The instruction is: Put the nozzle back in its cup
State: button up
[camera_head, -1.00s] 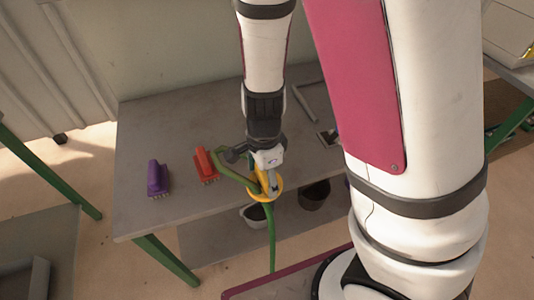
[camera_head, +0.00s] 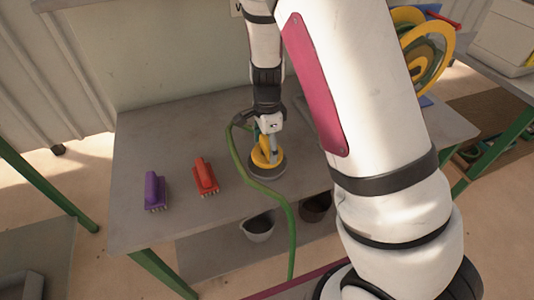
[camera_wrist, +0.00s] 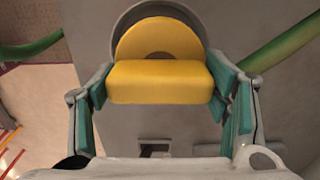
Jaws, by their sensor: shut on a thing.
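My gripper (camera_head: 268,143) is shut on the yellow nozzle (camera_head: 260,158). In the wrist view its yellow block (camera_wrist: 160,82) sits between my teal finger pads, with a yellow half-round part behind it. A round grey piece (camera_head: 266,174), which looks like the cup, is on the table right under the nozzle. Its grey rim (camera_wrist: 127,20) shows behind the yellow in the wrist view. I cannot tell whether the nozzle is seated in it or just above it. A green hose (camera_head: 240,165) loops from beside my gripper.
A red brush-like block (camera_head: 205,177) and a purple one (camera_head: 155,191) stand left on the grey table (camera_head: 180,130). The hose hangs over the front edge. A light bowl (camera_head: 258,228) and a brown bowl (camera_head: 315,207) sit below. A yellow reel (camera_head: 425,55) stands at right.

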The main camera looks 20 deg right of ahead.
aim_at(267, 142)
jog(key=shift+f, duration=1.7)
jog(key=shift+f, duration=0.15)
jog(key=o, duration=1.4)
jog(key=shift+c, duration=0.2)
notch_tip(267, 142, up, 12)
jog(key=shift+r+p, duration=0.2)
jog(key=shift+p, duration=0.2)
jog(key=s+a+r+n+t+y, duration=0.1)
jog(key=s+r+n+t+y, duration=0.1)
jog(key=s+r+n, duration=0.9)
jog(key=s+r+n+t+h, duration=0.1)
jog(key=s+r+n, duration=0.2)
jog(key=s, duration=0.4)
jog(key=s+d+r+n+t+h, duration=0.1)
jog(key=s+r+n, duration=0.3)
jog(key=s, duration=0.3)
jog(key=shift+s+d+r, duration=0.15)
jog(key=shift+d+r, duration=0.05)
jog(key=shift+r, duration=0.2)
